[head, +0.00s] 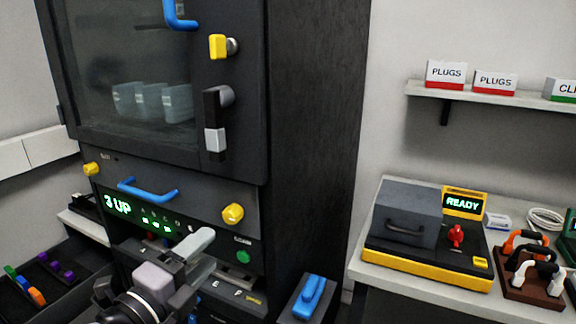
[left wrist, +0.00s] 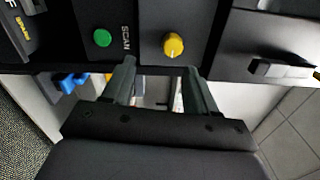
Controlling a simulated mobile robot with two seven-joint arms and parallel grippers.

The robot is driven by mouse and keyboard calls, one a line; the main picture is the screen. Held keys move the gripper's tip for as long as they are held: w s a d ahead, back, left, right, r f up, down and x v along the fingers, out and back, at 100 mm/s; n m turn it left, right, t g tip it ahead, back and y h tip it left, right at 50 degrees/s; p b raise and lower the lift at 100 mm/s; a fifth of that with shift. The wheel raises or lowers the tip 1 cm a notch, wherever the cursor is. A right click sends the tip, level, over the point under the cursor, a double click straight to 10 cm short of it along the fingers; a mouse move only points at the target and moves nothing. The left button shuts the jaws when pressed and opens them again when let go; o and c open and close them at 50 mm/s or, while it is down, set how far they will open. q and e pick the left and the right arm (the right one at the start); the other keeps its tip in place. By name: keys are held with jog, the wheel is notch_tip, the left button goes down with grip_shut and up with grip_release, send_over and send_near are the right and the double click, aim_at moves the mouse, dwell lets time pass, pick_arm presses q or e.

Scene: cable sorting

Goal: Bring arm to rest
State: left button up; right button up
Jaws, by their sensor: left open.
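My left gripper (head: 205,252) is in front of the lower panel of a tall dark cabinet (head: 315,130) in the head view. Its light grey finger overlaps the panel. In the left wrist view the left gripper (left wrist: 159,68) has its two fingers well apart with nothing between them. A green SCAN button (left wrist: 102,38) and a yellow knob (left wrist: 173,46) lie beyond the fingertips; I cannot tell whether anything touches. The green button also shows in the head view (head: 243,256). My right gripper is not in view.
A blue handle (head: 148,191) and a green display (head: 118,205) are on the panel. A blue object (head: 309,297) stands right of the gripper. A side table holds a grey-and-yellow device (head: 425,262) and cable bundles. A tray with coloured clips (head: 38,296) lies at left.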

pick_arm(q)
jog(key=s+f+n+g+y, duration=0.1)
jog(key=s+f+n+g, duration=0.1)
jog(key=s+f+n, duration=0.4)
jog(key=s+a+f+n+g+y, duration=0.1)
jog(key=s+f+n, duration=0.4)
jog(key=f, duration=1)
jog(key=s+a+f+n+g+y, duration=0.1)
jog(key=s+f+n+g+y, duration=0.1)
jog(key=s+f+n, duration=0.4)
notch_tip(320, 180, down, 6)
jog(key=n+g, duration=0.1)
jog(key=n, duration=0.3)
jog(key=shift+s+a+r+g, duration=0.15)
jog(key=shift+s+a+g, duration=0.05)
jog(key=shift+s+g, duration=0.2)
jog(key=shift+w, duration=0.1)
jog(key=shift+c, duration=0.3)
